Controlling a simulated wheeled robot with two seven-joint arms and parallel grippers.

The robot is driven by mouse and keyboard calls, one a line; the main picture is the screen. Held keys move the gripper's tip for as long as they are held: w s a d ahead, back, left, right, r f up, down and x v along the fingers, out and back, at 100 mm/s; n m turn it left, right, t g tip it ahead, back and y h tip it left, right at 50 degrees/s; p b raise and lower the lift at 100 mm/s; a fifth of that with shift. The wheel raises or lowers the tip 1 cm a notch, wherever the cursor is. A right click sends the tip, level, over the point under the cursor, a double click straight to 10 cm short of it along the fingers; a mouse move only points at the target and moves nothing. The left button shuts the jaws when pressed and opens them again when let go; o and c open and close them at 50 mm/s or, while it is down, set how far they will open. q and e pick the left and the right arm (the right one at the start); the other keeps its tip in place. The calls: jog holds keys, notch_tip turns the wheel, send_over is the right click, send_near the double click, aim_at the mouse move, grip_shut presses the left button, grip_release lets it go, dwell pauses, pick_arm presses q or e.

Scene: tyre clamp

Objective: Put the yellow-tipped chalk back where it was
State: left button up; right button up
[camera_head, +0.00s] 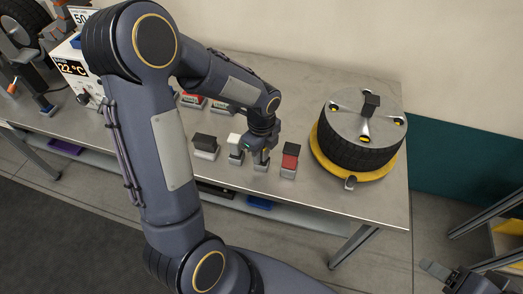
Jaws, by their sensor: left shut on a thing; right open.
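My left gripper (261,154) points down over the table, in the row of small blocks between a white-topped block (235,147) and a red block with a dark top (290,160). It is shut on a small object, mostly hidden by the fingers. A small grey block (261,167) shows right below the fingertips; I cannot tell whether the held object touches it. No yellow tip can be made out, so I cannot confirm that it is the chalk. My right gripper (437,272) is open at the lower right, off the table.
A tyre (350,150) under a grey disc lies on a yellow base (387,174) to the right. A dark-topped block (205,146) stands left in the row. The table's front right (365,208) is clear.

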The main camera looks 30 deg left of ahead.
pick_arm(q)
jog(key=shift+f+b, duration=0.35)
jog(key=shift+f, duration=0.1)
jog(key=o, duration=0.9)
jog(key=shift+r, duration=0.1)
notch_tip(320, 180, up, 12)
jog(key=shift+r+p, duration=0.25)
jog(key=shift+p, duration=0.4)
jog(key=shift+s+d+r+n+t+h, duration=0.65)
jog(key=shift+s+n+t, duration=0.3)
jog(key=shift+s+n, duration=2.25)
jog(key=shift+s+d+r+n+t+h, duration=0.75)
jog(key=shift+s+n, duration=1.7)
jog(key=shift+n, duration=1.55)
jog(key=shift+s+d+r+n+t+h, duration=0.5)
jog(key=shift+s+d+n+t, duration=0.45)
jog(key=shift+s+n, duration=2.25)
